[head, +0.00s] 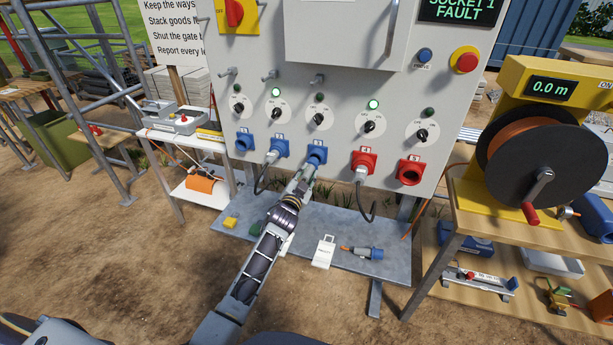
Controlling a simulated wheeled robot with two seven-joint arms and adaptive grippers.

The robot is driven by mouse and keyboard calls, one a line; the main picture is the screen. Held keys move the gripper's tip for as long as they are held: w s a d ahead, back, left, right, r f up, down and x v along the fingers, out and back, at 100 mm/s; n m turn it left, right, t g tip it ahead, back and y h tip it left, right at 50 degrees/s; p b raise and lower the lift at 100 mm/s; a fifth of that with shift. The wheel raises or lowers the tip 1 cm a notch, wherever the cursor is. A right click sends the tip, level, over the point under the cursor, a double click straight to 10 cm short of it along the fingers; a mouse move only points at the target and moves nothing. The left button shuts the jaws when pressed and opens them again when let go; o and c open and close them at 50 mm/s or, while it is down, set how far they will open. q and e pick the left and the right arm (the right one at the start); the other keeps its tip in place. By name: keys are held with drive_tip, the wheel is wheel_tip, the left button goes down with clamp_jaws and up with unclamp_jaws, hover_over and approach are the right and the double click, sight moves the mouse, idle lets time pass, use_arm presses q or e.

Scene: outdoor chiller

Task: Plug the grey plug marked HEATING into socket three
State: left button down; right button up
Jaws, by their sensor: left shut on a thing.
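Socket three (317,153) is a blue socket, third from the left in the row on the grey panel (340,105). My left gripper (304,178) is raised just below socket three, close to its mouth. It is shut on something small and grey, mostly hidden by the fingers. I cannot read any HEATING mark on it, nor tell whether it is in the socket. A blue plug (370,252) with an orange end lies on the low shelf (290,220), beside a white tag (325,252). My right gripper is not in view.
Socket two (277,148) and red socket four (364,162) hold plugs with hanging dark cables. Blue socket one (244,143) and red socket five (411,172) look empty. The display (459,11) reads SOCKET 1 FAULT. A cable reel (535,160) stands at right.

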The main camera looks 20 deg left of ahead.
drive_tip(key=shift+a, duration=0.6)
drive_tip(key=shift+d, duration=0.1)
use_arm(q)
drive_tip(key=shift+w, duration=0.15)
drive_tip(key=shift+w+b, duration=0.3)
drive_tip(key=shift+w, duration=0.9)
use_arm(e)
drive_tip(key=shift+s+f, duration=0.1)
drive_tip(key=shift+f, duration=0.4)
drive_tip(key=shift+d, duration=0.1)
